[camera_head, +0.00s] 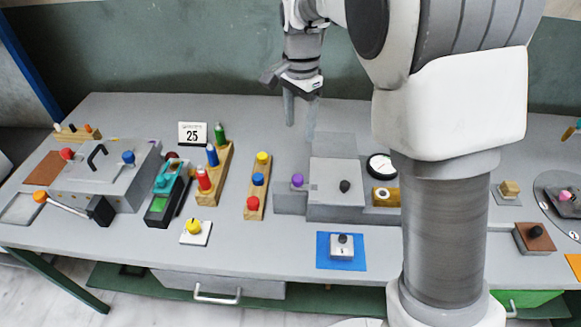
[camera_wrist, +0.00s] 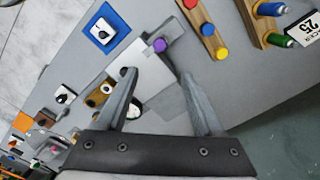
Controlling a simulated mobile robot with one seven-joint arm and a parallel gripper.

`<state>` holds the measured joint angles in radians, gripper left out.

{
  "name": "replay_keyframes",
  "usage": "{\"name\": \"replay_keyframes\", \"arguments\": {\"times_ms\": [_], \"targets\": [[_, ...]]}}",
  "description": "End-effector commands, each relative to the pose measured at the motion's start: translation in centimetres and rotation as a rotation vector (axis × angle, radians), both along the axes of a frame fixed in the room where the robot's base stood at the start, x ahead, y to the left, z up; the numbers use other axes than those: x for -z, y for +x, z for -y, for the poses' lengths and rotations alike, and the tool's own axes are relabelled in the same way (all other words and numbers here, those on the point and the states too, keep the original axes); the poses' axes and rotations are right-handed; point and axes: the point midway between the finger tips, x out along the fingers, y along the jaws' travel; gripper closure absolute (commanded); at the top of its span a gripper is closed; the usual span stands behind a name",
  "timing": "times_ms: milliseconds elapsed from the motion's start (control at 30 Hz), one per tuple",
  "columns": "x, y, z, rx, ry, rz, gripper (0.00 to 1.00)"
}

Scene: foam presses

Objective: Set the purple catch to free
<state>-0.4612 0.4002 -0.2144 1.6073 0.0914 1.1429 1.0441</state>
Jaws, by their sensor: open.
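The purple catch (camera_head: 297,181) is a small purple knob on the low left step of a grey press box (camera_head: 335,205) near the middle of the table. It also shows in the wrist view (camera_wrist: 160,46), ahead of the fingertips and between them. My gripper (camera_head: 302,122) hangs above and behind the box, open and empty, touching nothing. In the wrist view my gripper (camera_wrist: 160,85) has its fingers spread over the box. Which setting the catch is in cannot be told.
A wooden rack with coloured knobs (camera_head: 258,188) stands left of the box. A round dial (camera_head: 381,166) and a wooden block (camera_head: 386,197) are on its right, close to my arm. A blue mat (camera_head: 328,262) with a knobbed block lies in front. Bare table lies behind.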

Motion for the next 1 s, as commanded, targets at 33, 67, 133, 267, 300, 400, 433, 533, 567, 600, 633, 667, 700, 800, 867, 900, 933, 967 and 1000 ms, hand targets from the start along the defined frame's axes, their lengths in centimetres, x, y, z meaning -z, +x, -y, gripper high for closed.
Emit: {"name": "replay_keyframes", "arguments": {"times_ms": [33,67,133,267,300,400,433,533,567,600,633,667,700,800,867,900,933,967,1000], "targets": [[0.2,0.0,0.0,0.002,-0.001,-0.001,0.31],[0.4,0.0,0.0,0.002,-0.001,-0.003,0.31],[0.9,0.0,-0.1,0.002,-0.001,-0.003,0.31],[2.9,0.0,0.0,0.002,-0.002,-0.005,0.31],[3.8,-0.1,0.0,0.002,-0.002,-0.006,0.31],[6.0,-0.1,0.0,0.001,-0.003,-0.007,0.31],[6.6,-0.1,0.0,0.001,-0.003,-0.007,0.31],[8.8,-0.1,0.0,0.001,-0.003,-0.006,0.31],[9.5,-0.1,0.0,0.002,-0.003,-0.006,0.31],[10.4,-0.1,0.0,0.002,-0.003,-0.006,0.31],[11.0,-0.1,0.0,0.002,-0.002,-0.006,0.31],[11.7,-0.1,0.0,0.002,-0.002,-0.006,0.31],[12.5,-0.1,0.0,0.001,-0.002,-0.006,0.31],[14.3,-0.1,0.0,0.000,-0.002,-0.005,0.31],[15.2,-0.1,0.0,0.000,-0.002,-0.004,0.31],[15.8,0.0,0.0,0.001,-0.001,-0.004,0.31],[16.1,0.0,0.0,0.001,-0.002,-0.004,0.31],[16.4,0.0,0.0,0.001,-0.001,-0.003,0.31],[16.7,0.0,0.0,0.002,-0.001,-0.003,0.31]]}}
